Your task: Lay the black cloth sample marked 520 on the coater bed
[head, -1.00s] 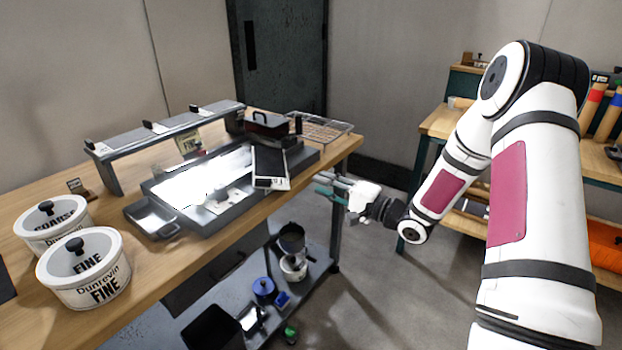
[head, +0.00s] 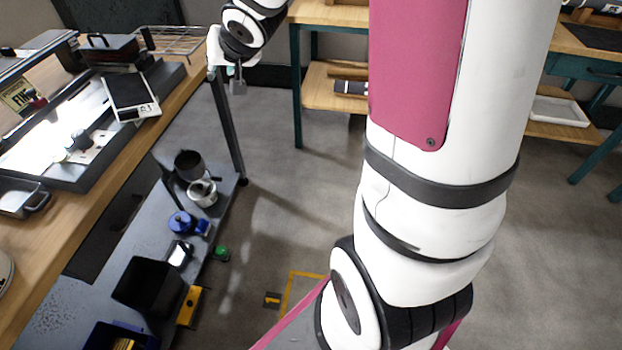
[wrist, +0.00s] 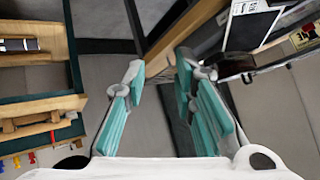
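A black sheet with a white marked edge (head: 130,92) lies aslant at the right end of the coater bed (head: 38,142) in the head view. I cannot read its mark as 520. A black panel with a white border (wrist: 250,28) shows at the upper right of the wrist view. My gripper (wrist: 160,72) is open, with its teal finger pads apart and nothing between them. In the head view it is small and partly hidden at the end of my arm, just right of the bench's far right corner, apart from the black sheet.
A dark handled block (head: 108,50) and a wire rack (head: 172,40) stand at the bench's far end. A grey pan (head: 18,198) sits in front of the bed. The lower shelf (head: 95,225) holds cups and bins. Another wooden bench (head: 330,95) stands behind, with open floor between.

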